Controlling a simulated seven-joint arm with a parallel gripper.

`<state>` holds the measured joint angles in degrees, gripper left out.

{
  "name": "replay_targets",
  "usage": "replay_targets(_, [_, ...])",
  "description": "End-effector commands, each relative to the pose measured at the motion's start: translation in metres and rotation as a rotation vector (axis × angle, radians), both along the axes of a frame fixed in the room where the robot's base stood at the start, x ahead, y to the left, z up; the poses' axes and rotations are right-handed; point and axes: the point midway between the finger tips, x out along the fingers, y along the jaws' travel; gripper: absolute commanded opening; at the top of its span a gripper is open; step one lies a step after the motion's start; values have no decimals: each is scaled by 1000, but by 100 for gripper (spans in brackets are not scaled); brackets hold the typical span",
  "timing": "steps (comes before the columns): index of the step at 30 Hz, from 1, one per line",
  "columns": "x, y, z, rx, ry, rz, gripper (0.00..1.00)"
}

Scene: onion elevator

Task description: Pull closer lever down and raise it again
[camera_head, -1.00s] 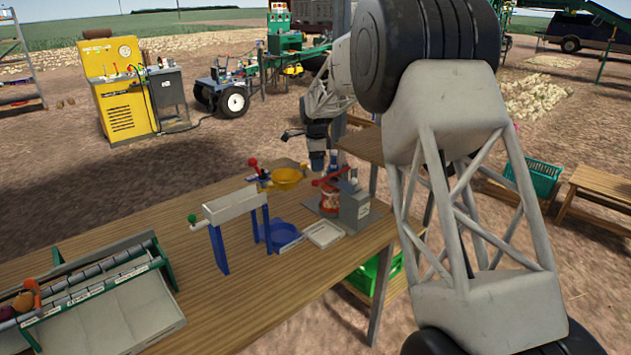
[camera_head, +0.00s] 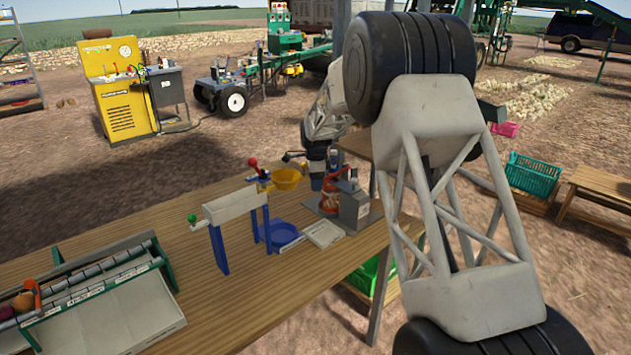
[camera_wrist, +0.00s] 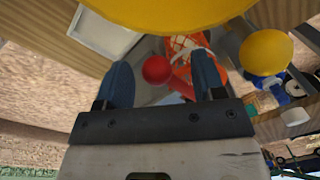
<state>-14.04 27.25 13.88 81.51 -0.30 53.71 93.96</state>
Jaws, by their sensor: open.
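A red lever (camera_head: 336,174) stands on a small machine with a grey box (camera_head: 354,207) at the right of the table. Its round red knob (camera_wrist: 157,69) shows between my two blue fingers in the wrist view, with no clear contact. A second lever with a red knob (camera_head: 253,162) stands farther left, and a lever with a green knob (camera_head: 192,218) sits on the white chute (camera_head: 232,205).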

Motion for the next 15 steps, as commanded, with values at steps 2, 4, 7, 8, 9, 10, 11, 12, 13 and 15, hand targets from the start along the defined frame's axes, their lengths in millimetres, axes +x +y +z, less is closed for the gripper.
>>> replay_targets(2, [0, 0, -1, 0, 0, 0, 63])
replay_targets(4, [0, 0, -1, 0, 0, 0, 63])
replay_targets(7, [0, 0, -1, 0, 0, 0, 63])
replay_targets(8, [0, 0, -1, 0, 0, 0, 63])
replay_targets(9, [0, 0, -1, 0, 0, 0, 61])
replay_targets(10, [0, 0, -1, 0, 0, 0, 56])
replay_targets(11, [0, 0, -1, 0, 0, 0, 52])
replay_targets(12, [0, 0, -1, 0, 0, 0, 46])
replay_targets(13, [0, 0, -1, 0, 0, 0, 41])
replay_targets(15, [0, 0, -1, 0, 0, 0, 30])
